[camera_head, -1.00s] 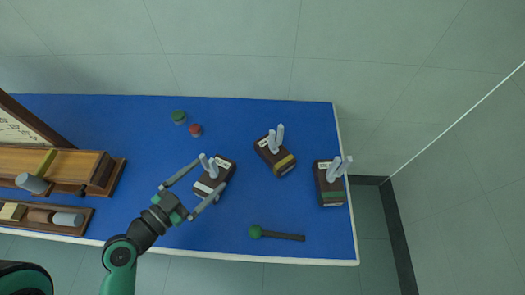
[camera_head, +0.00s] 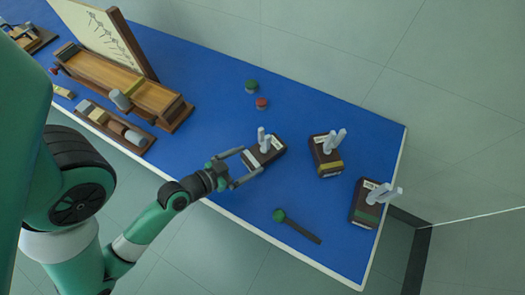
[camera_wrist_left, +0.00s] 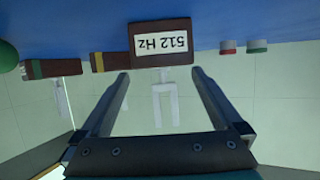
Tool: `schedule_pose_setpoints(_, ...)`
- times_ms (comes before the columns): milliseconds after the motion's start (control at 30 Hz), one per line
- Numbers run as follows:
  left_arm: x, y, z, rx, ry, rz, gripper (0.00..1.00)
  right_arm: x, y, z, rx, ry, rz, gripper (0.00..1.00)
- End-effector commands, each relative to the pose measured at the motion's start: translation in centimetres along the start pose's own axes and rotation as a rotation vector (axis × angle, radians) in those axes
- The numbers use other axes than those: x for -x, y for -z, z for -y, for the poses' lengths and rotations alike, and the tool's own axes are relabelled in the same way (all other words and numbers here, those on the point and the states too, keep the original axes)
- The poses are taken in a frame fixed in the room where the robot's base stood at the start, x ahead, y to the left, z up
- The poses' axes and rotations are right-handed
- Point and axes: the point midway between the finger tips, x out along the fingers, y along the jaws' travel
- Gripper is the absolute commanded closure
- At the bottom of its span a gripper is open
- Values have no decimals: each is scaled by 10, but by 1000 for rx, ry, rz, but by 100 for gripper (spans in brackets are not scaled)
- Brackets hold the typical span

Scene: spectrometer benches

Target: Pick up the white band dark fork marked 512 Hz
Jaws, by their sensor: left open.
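The white-band dark fork (camera_head: 266,153) is a dark box with a pale two-pronged fork standing on it, the nearest of three to my left gripper. In the left wrist view, which shows things upside down, its box (camera_wrist_left: 160,57) bears a "512 Hz" label, and its pale prongs (camera_wrist_left: 164,105) show between the fingers. My left gripper (camera_head: 251,160) is open and empty at the near-left side of this box. It also shows in the left wrist view (camera_wrist_left: 160,75), one finger on each side of the fork. Whether they touch it I cannot tell. My right gripper is not in view.
A yellow-band fork (camera_head: 328,165) and a green-band fork (camera_head: 365,211) stand to the right. A green-headed mallet (camera_head: 299,228) lies near the front edge. Green (camera_head: 251,85) and red (camera_head: 262,103) small pieces lie behind. Wooden apparatus (camera_head: 130,82) stands left on the blue bench.

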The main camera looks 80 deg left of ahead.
Motion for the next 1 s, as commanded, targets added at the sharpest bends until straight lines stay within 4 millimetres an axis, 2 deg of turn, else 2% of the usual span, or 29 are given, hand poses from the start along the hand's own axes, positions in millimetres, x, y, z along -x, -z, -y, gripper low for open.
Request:
schedule_pose_setpoints(100, -17, -1, 0, -1, -2, 3, 0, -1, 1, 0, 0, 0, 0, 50)
schedule_pose_setpoints(367, -29, -8, 0, 6, -3, 14, 0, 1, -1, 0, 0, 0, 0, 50)
schedule_pose_setpoints(600, -68, -10, 1, 5, -2, 10, 0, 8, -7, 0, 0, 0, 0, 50)
schedule_pose_setpoints(867, -73, -8, 2, 3, 1, 9, 0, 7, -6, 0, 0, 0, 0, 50)
schedule_pose_setpoints(1000, -73, -7, 2, 3, 1, 7, 22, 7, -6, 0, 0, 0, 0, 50)
